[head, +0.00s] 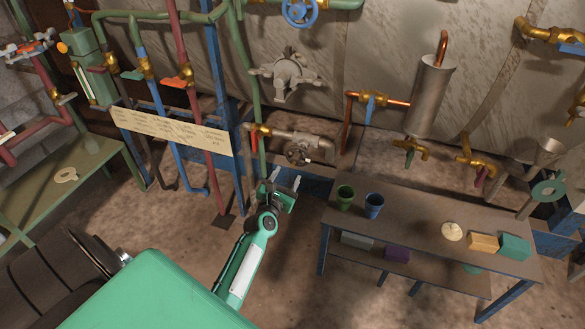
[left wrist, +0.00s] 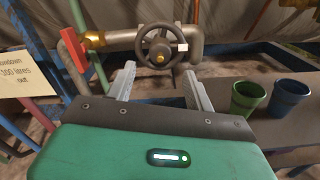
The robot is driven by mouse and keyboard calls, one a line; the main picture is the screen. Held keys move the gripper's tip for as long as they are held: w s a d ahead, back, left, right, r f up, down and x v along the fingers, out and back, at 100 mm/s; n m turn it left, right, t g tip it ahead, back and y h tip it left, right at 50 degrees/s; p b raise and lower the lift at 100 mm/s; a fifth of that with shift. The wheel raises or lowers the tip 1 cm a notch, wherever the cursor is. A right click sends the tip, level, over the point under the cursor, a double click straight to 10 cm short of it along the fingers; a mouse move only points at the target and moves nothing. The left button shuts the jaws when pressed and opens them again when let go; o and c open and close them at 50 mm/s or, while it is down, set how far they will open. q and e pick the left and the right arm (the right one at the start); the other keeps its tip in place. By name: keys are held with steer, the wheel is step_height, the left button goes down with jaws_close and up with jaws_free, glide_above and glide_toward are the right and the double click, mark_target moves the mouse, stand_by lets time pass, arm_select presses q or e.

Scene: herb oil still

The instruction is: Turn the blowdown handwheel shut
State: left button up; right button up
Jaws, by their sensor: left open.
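The blowdown handwheel (left wrist: 160,57) is a dark spoked wheel with a brassy hub and a pale mark on its right rim. It sits on a grey pipe, and in the head view it shows small and dark (head: 298,155). My left gripper (left wrist: 158,78) is open and empty, its two pale fingers pointing at the wheel. The fingertips are just below and in front of the wheel, one towards each side, and seem apart from it. In the head view the left gripper (head: 285,183) is below the wheel. My right gripper is in neither view.
A red lever (left wrist: 73,48) on a brass fitting is left of the wheel. A cream sign (head: 170,132) hangs further left. A green cup (head: 345,198) and a blue cup (head: 374,206) stand on the bench (head: 410,222) to the right. Floor is free below.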

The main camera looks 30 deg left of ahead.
mark_target(294, 163)
arm_select(q)
steer(key=shift+b+x, duration=0.35)
steer(key=shift+x, duration=2.5)
steer(key=c, duration=1)
